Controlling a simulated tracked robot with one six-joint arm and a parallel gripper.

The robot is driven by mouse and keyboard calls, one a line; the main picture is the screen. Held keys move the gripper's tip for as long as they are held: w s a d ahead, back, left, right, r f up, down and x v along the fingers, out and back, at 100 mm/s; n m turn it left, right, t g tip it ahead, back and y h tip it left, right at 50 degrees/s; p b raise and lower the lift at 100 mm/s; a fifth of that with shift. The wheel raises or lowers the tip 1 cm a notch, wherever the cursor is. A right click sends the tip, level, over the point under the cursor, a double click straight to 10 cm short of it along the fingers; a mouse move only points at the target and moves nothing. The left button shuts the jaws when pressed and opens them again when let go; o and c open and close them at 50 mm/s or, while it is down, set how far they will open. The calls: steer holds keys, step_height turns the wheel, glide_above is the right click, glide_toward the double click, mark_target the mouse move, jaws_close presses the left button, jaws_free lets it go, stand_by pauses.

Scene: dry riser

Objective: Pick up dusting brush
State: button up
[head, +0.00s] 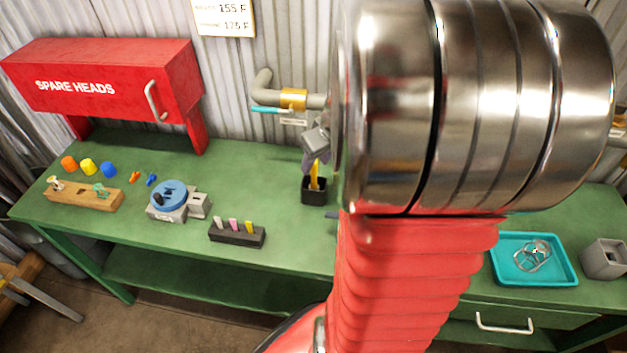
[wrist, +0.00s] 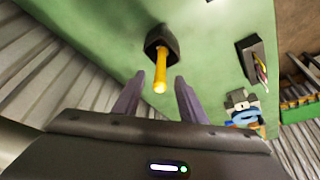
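A yellow handle (head: 315,172), which looks like the dusting brush, stands upright in a small black square cup (head: 314,192) on the green bench. In the wrist view the handle (wrist: 160,72) rises out of the cup (wrist: 153,40) toward me. Its lower end is hidden inside the cup. My gripper (wrist: 158,80) is open, with one grey finger on each side of the handle's line. The fingers look apart from the handle, and I cannot tell how far along it they reach. In the head view my gripper is just above the cup, partly hidden by my arm.
A black holder (head: 237,234) with several small sticks and a blue-topped grey fixture (head: 172,198) stand to the left. A pipe with a brass collar (head: 293,99) juts from the wall behind. A teal tray (head: 535,259) lies at right. The bench around the cup is clear.

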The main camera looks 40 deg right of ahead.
mark_target(314, 180)
steer(key=shift+s+x, duration=0.2)
steer(key=shift+x, duration=2.15)
jaws_close()
